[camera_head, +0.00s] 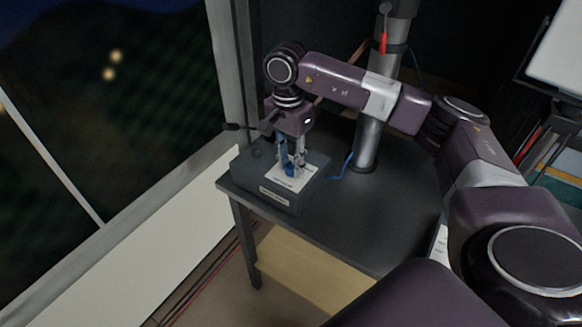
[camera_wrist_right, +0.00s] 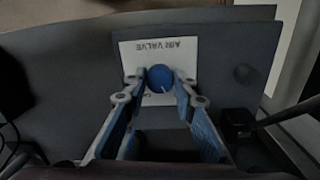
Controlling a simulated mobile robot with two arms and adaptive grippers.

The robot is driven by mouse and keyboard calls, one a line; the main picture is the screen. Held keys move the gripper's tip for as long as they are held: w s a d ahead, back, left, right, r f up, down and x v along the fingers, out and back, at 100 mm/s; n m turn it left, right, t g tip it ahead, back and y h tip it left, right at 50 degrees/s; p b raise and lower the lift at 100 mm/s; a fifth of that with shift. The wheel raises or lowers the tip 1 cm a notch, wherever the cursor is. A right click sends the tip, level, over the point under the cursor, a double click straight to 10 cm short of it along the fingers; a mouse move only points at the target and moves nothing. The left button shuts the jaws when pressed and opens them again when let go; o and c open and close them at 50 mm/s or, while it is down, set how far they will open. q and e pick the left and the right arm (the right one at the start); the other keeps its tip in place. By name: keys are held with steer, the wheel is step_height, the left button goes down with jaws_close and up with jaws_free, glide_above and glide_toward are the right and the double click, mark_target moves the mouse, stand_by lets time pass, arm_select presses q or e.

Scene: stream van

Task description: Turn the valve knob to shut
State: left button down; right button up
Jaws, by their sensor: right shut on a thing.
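The blue valve knob (camera_wrist_right: 160,78) sits on a white plate (camera_wrist_right: 127,50) marked "AIR VALVE", which appears upside down in the right wrist view. The plate is on top of a dark grey box (camera_head: 240,168) at the table's left end in the head view. My right gripper (camera_wrist_right: 159,82) points down over the box, its two blue-padded fingers closed on either side of the knob. In the head view the right gripper (camera_head: 291,168) hides most of the knob. A light mark shows near the knob's lower edge. My left gripper is in neither view.
The box stands on a dark table (camera_head: 345,225) with free room to its right. A grey post (camera_head: 368,142) rises behind it, with a blue cable (camera_head: 345,168) near its foot. A window wall is at the left.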

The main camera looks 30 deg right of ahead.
mark_target(289, 166)
steer(key=shift+n+b, duration=0.75)
steer(key=shift+n, duration=0.95)
steer(key=shift+r+n, duration=0.1)
steer(key=shift+n, duration=0.2)
steer(key=o, duration=1.2)
steer(key=shift+c, duration=0.2)
step_height(289, 166, up, 12)
steer(key=shift+w, duration=0.2)
steer(key=shift+a, duration=0.15)
